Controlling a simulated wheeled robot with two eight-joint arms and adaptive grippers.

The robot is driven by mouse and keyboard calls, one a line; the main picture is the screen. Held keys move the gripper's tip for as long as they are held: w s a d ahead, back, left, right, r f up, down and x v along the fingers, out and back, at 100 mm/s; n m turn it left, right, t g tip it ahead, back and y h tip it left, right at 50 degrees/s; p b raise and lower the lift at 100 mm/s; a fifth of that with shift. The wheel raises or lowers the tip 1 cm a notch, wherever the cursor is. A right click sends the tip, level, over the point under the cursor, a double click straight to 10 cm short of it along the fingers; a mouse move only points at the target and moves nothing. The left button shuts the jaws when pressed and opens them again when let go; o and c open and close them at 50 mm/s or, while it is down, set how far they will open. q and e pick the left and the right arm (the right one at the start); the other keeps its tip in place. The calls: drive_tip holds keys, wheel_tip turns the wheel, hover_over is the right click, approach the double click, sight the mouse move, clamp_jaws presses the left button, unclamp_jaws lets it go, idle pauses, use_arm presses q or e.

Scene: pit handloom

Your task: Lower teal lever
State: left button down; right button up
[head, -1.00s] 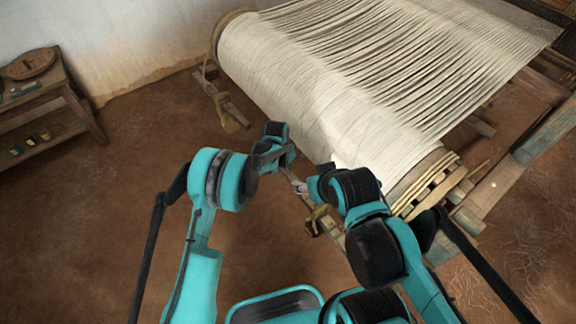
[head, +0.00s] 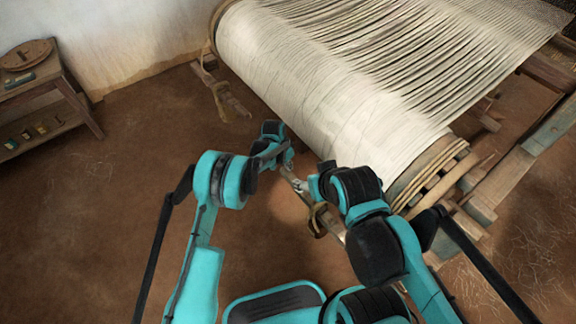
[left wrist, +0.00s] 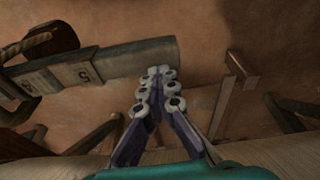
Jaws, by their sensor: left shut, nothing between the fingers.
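No teal lever can be told apart from my own teal arms. A wooden bar (head: 331,226) with a rope loop (head: 318,218) slants below the near end of the loom's roll in the head view. In the left wrist view the bar (left wrist: 130,60) carries number marks, and its blunt end is beside my fingertips. My left gripper (left wrist: 158,88) is shut and empty, close to that end; contact cannot be told. In the head view the left gripper (head: 287,160) is small and partly hidden. My right arm's end is near the bar, its fingers not made out.
The cloth roll (head: 320,105) with pale threads fills the upper right. Its wooden end (head: 432,172) and the loom frame (head: 545,130) stand close to my right arm. A second roped bar (head: 222,96) lies at the far end. A low shelf (head: 45,95) stands left; floor between is clear.

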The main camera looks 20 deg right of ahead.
use_arm(q)
drive_tip(key=v, duration=0.1)
drive_tip(key=p+v, duration=0.1)
drive_tip(key=v, duration=0.1)
drive_tip(key=p+v, duration=0.1)
drive_tip(key=shift+w+d+r, duration=0.3)
drive_tip(key=shift+w+r, duration=0.05)
drive_tip(key=shift+r, duration=0.1)
drive_tip(key=p+v, duration=0.2)
drive_tip(key=v, duration=0.7)
drive_tip(key=shift+w+p, duration=0.25)
drive_tip(key=shift+p, duration=0.15)
